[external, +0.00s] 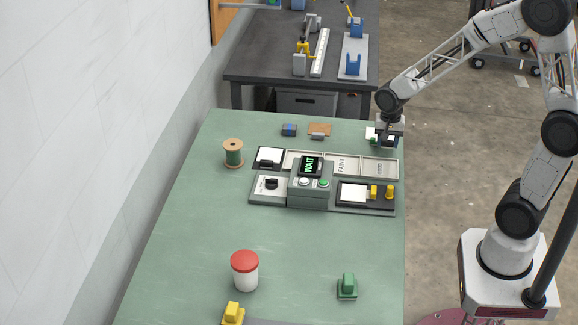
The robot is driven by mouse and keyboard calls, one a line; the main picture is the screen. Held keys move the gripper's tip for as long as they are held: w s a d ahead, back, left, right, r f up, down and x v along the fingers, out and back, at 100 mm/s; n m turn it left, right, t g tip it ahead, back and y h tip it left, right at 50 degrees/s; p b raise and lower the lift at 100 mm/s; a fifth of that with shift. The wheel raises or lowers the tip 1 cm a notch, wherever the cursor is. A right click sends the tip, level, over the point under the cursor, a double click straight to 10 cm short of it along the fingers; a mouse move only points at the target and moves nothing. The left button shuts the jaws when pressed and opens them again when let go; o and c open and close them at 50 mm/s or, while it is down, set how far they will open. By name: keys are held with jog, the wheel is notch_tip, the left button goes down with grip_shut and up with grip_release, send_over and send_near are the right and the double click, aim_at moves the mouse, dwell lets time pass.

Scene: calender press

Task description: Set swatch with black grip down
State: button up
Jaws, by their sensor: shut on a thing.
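My gripper (387,140) is at the far right corner of the green table, to the right of and behind the press. It is shut on a small dark piece, which looks like the black grip of the swatch. A pale, whitish piece (370,132) with a bit of green shows just left of the fingers; I cannot tell whether it is part of the held swatch. The fingers hide most of the grip, and I cannot tell whether the swatch touches the table.
The grey press (311,195) reads WAIT, with labelled trays behind it. A dark blue-marked block (289,130) and a brown swatch (319,129) lie behind. A thread spool (233,153), a red-lidded jar (245,270) and a green-handled piece (347,286) stand around it.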

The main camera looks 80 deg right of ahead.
jog(key=w+a+r, duration=0.2)
jog(key=w, duration=1.2)
notch_tip(320, 180, up, 3)
send_over(221, 202)
jog(key=shift+r, duration=0.15)
jog(key=shift+f, duration=2.5)
jog(key=shift+f, duration=0.1)
jog(key=shift+f, duration=2.4)
